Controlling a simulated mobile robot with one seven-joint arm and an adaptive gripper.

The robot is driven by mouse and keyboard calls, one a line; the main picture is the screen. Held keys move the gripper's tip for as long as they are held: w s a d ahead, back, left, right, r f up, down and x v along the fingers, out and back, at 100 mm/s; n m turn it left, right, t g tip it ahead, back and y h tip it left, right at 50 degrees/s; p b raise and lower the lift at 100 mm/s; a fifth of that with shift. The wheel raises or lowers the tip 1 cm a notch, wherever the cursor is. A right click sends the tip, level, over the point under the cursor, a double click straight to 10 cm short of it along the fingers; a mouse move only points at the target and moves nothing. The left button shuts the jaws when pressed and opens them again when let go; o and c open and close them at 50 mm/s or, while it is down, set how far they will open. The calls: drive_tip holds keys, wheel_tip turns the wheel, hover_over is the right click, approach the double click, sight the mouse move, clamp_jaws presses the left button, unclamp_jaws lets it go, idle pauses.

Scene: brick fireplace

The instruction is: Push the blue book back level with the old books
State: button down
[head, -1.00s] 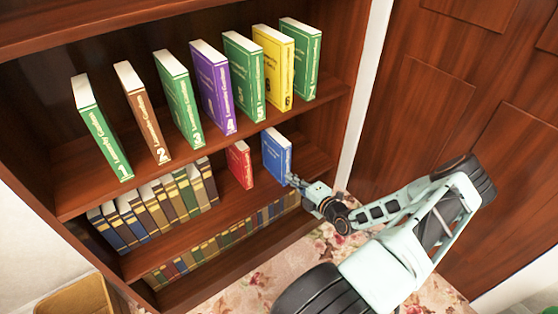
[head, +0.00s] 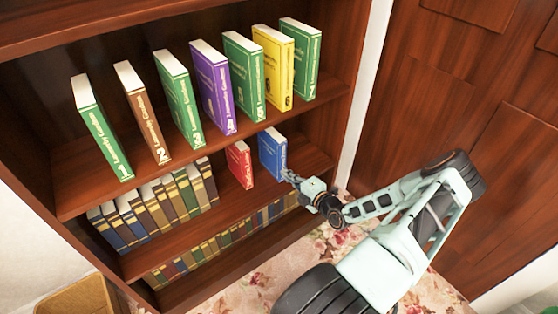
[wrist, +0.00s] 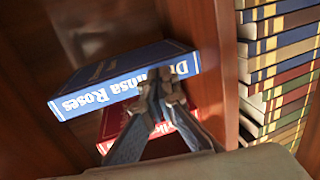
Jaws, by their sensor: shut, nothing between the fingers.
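The blue book (head: 273,157) stands upright on the middle shelf, right of a smaller red book (head: 239,165). In the wrist view the blue book (wrist: 110,82) shows its spine and cover, with the red book (wrist: 115,120) partly hidden behind my fingers. My gripper (head: 287,175) is shut and empty, its fingertips at the blue book's spine, seemingly touching it. The shut fingertips (wrist: 158,82) also show in the wrist view. Old brown, green and blue books (head: 150,212) stand in a row at the left of the same shelf.
Several numbered books stand on the shelf above (head: 185,105). More old books (head: 215,248) fill the bottom shelf. A wooden door (head: 460,110) is to the right of the bookcase. The middle shelf has bare room right of the blue book.

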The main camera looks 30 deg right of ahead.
sight(281, 168)
drive_tip(key=shift+w, duration=0.15)
drive_tip(key=shift+r+x, duration=0.2)
drive_tip(key=shift+x, duration=0.7)
drive_tip(key=shift+r+x, duration=0.2)
drive_tip(key=shift+x, duration=0.7)
drive_tip(key=shift+w, duration=0.15)
drive_tip(key=f+p+v, duration=0.2)
drive_tip(key=v, duration=0.7)
drive_tip(key=shift+s+p, duration=0.3)
drive_tip(key=shift+s, duration=0.3)
